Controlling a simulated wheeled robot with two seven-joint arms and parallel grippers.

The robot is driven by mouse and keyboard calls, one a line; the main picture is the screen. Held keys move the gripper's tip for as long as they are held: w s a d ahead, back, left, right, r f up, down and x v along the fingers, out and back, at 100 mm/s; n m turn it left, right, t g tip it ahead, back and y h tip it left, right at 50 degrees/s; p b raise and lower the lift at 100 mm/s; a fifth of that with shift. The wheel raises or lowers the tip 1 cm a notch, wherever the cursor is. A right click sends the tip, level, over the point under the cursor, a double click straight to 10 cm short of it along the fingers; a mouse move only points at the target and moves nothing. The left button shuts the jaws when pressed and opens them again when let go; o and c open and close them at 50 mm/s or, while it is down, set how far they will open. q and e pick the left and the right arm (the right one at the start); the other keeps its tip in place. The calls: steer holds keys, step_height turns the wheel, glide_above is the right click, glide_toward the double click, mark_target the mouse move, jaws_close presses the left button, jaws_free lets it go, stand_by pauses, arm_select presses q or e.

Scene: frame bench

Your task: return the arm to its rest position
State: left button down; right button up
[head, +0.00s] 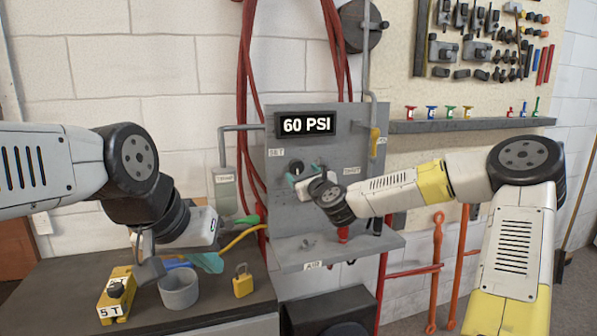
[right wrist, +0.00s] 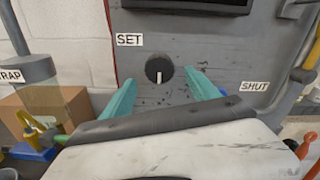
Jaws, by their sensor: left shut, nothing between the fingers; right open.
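My right gripper (head: 305,172) is at the grey panel (head: 340,215). In the right wrist view its two teal fingers (right wrist: 162,80) are open. A round black knob (right wrist: 159,69) with a white mark pointing down shows in the gap between them, beside a SET label (right wrist: 129,40). I cannot tell whether the fingertips reach around the knob or stop in front of it. My left gripper (head: 209,262) is shut and empty. It hangs low over the bench (head: 60,300), near a grey cup (head: 179,290).
The panel display (head: 305,124) reads 60 PSI. A yellow block (head: 115,293) and a yellow padlock (head: 242,281) are on the bench. A shelf (head: 470,125) with small coloured items is at right. Red hoses (head: 246,60) hang behind the panel.

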steer(key=shift+v, duration=1.05)
steer(key=s+a+f+n+g, duration=0.55)
steer(key=s+n, duration=0.45)
steer(key=n, duration=0.5)
steer(key=s+d+r+n+g+h, duration=0.1)
steer(key=s+d+n, duration=0.4)
steer(key=s, duration=0.5)
steer(key=s+d+r+n+g+h, duration=0.1)
steer(key=s+d+n+g, duration=0.1)
steer(key=s+d+n, duration=0.3)
steer(key=s+d+r+n+g+h, duration=0.1)
steer(key=s+d+n, duration=0.4)
steer(key=s, duration=0.9)
steer(key=shift+s+d+r+g, duration=0.35)
steer(key=shift+d+r+g, duration=0.3)
steer(key=shift+d, duration=0.4)
steer(key=shift+f, duration=0.1)
